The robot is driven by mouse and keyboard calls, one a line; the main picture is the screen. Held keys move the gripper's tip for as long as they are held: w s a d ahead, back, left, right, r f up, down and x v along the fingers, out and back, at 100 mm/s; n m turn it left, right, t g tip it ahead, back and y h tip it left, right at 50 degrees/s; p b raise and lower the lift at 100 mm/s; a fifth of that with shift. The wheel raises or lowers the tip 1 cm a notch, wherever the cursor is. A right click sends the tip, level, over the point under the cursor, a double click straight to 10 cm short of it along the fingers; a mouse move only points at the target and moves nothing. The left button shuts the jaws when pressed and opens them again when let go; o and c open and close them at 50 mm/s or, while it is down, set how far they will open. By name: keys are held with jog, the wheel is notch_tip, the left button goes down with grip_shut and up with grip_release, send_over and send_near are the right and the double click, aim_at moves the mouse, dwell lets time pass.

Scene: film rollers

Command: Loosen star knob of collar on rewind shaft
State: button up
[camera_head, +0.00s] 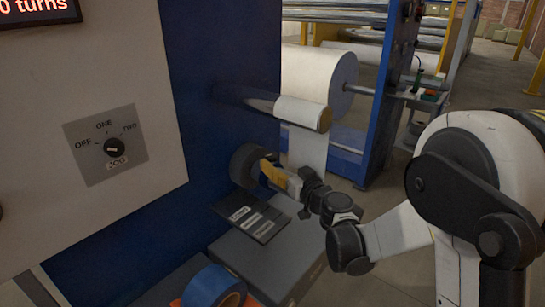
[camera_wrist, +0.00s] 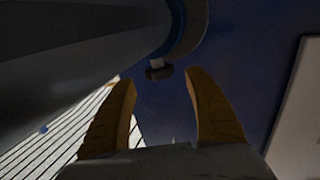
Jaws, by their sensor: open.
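In the wrist view, a small dark knob (camera_wrist: 158,73) sits on a short pale stem. The stem comes from the rim of a blue-grey ring, the collar (camera_wrist: 190,28). A broad dark grey cylinder, seemingly the rewind shaft (camera_wrist: 70,55), fills the upper left. My gripper (camera_head: 270,170) is open and empty, its yellow fingers pointing at the knob. The knob appears just beyond the fingertips, between them in the picture; contact cannot be judged. In the head view the fingers are beside a dark round end (camera_head: 244,166) on the blue machine; the knob cannot be made out there.
A grey cabinet (camera_head: 255,258) with a labelled dark plate (camera_head: 252,222) stands below my gripper. A blue tape roll (camera_head: 213,288) is at the bottom. A roller with white film (camera_head: 301,112) is above. A panel with a selector switch (camera_head: 114,147) is at left.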

jog(key=v, duration=0.8)
